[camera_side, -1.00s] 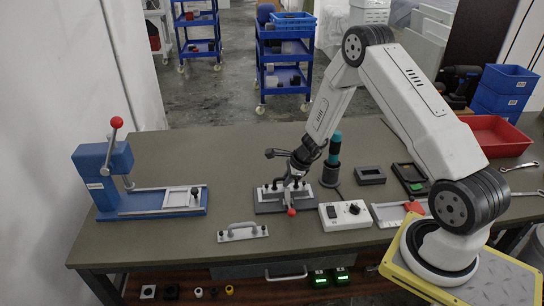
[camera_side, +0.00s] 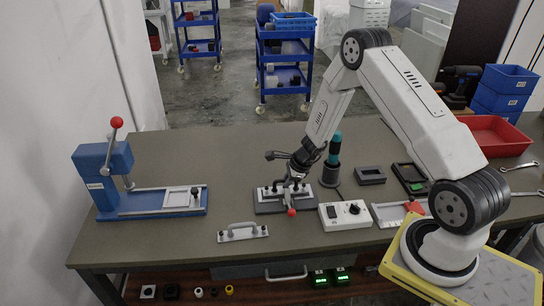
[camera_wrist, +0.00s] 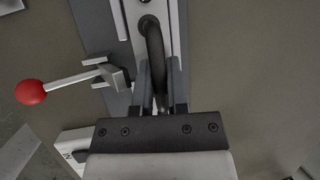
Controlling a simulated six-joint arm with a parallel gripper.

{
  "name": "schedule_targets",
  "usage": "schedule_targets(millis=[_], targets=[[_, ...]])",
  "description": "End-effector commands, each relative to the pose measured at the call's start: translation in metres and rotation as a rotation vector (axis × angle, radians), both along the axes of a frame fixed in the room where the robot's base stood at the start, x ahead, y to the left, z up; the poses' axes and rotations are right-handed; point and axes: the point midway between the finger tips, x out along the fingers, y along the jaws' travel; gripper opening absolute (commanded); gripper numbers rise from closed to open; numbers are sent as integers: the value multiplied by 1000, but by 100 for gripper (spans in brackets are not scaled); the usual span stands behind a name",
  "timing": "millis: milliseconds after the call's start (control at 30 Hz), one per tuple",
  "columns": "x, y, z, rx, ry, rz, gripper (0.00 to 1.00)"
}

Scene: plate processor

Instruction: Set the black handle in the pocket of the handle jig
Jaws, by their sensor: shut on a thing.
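The black handle (camera_wrist: 154,55) is a dark curved bar between my gripper's two fingers (camera_wrist: 160,88) in the wrist view. My gripper is shut on it. The handle lies lengthwise over the light channel of the handle jig (camera_wrist: 178,22), with its far round end at the channel. I cannot tell whether it sits fully in the pocket. In the side view the jig (camera_side: 264,207) is a dark plate with light blocks on the bench, and my gripper (camera_side: 293,183) is right down at it. The fingers hide much of the handle there. The jig's red-knobbed lever (camera_wrist: 60,86) sticks out to the left in the wrist view.
A light metal handle on a plate (camera_side: 243,232) lies front left of the jig. A white switch box (camera_side: 345,215) stands close at its right, and a dark cylinder with a teal top (camera_side: 333,158) behind right. A blue press (camera_side: 104,176) stands at left.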

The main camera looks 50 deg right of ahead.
Motion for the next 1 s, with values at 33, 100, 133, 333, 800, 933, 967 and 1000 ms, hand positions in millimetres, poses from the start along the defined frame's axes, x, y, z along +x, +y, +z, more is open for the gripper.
schedule_targets(millis=[33, 100, 133, 333, 800, 933, 967, 1000], targets=[[0, 0, 0, 0, -1, 0, 0], [1, 0, -1, 0, -1, 0, 0], [0, 0, -1, 0, -1, 0, 0], [1, 0, -3, 0, -1, -1, 0], [1, 0, -9, 0, -1, 0, 0], [1, 0, -10, 0, -1, 0, 0], [1, 0, -10, 0, -1, -1, 0], [1, 0, -10, 0, -1, -1, 0]])
